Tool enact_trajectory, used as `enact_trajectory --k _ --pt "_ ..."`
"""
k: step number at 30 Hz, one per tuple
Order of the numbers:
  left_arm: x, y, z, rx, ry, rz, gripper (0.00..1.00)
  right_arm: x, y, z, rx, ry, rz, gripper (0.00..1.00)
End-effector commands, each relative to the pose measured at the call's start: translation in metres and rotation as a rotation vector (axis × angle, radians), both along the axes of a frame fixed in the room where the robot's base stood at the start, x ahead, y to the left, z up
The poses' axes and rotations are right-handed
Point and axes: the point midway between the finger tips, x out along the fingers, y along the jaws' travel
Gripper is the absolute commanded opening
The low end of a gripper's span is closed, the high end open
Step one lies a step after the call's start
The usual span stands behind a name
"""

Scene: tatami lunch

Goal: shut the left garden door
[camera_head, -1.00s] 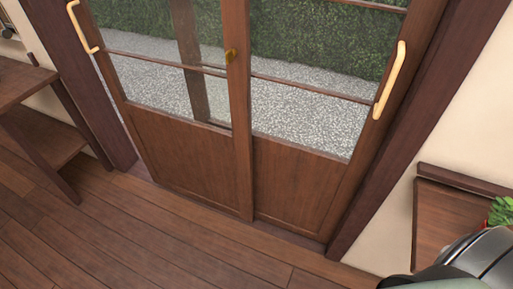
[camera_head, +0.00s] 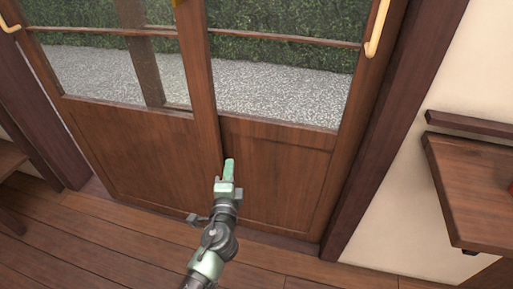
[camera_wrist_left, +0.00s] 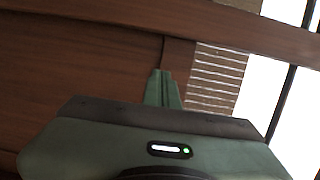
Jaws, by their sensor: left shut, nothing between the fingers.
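The left garden door (camera_head: 130,150) is a brown wooden sliding panel with glass above, in the head view. Its pale handle (camera_head: 10,22) is at the upper left, cut by the picture edge. Its left side lies close to the left jamb (camera_head: 40,110); I cannot tell whether a gap remains. Its right stile (camera_head: 202,90) overlaps the right garden door (camera_head: 275,165). My left gripper (camera_head: 229,168) is shut and empty, in front of the lower panels near that stile. Contact cannot be told. Its green fingers (camera_wrist_left: 162,88) also show in the left wrist view. My right gripper is not in view.
The right door's handle (camera_head: 377,28) is at the upper right. A wooden shelf (camera_head: 480,180) juts from the right wall. Part of wooden furniture (camera_head: 10,160) stands at the left edge. The wooden floor (camera_head: 110,245) before the doors is clear.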

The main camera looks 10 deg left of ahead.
Motion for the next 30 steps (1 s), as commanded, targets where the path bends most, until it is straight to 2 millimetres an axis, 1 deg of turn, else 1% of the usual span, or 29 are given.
enact_trajectory --k 3,5,8,11,18,20,21,24,27,30 --pt "0.003 0.001 0.010 0.023 -0.030 0.006 0.00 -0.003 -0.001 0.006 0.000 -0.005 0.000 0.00" --pt "0.007 0.002 0.013 0.026 -0.032 0.007 0.00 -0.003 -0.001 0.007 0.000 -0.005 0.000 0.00" --pt "0.020 0.004 0.013 0.025 -0.032 0.006 0.00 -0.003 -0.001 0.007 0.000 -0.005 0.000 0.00" --pt "0.040 0.007 0.013 0.026 -0.031 0.007 0.00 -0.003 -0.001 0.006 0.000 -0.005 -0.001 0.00" --pt "0.091 0.016 0.011 0.024 -0.030 0.006 0.00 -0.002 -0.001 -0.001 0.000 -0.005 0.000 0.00" --pt "0.102 0.018 0.011 0.024 -0.030 0.007 0.00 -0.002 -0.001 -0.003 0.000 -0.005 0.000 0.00" --pt "0.102 0.026 0.012 0.026 -0.027 0.009 0.00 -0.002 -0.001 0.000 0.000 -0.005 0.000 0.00" --pt "0.102 0.041 0.012 0.024 -0.026 0.007 0.00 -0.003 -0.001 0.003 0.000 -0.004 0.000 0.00" --pt "0.102 0.051 0.011 0.024 -0.026 0.007 0.00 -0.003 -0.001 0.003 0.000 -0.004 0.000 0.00" --pt "0.103 0.056 0.011 0.024 -0.027 0.005 0.00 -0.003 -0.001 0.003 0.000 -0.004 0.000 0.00"
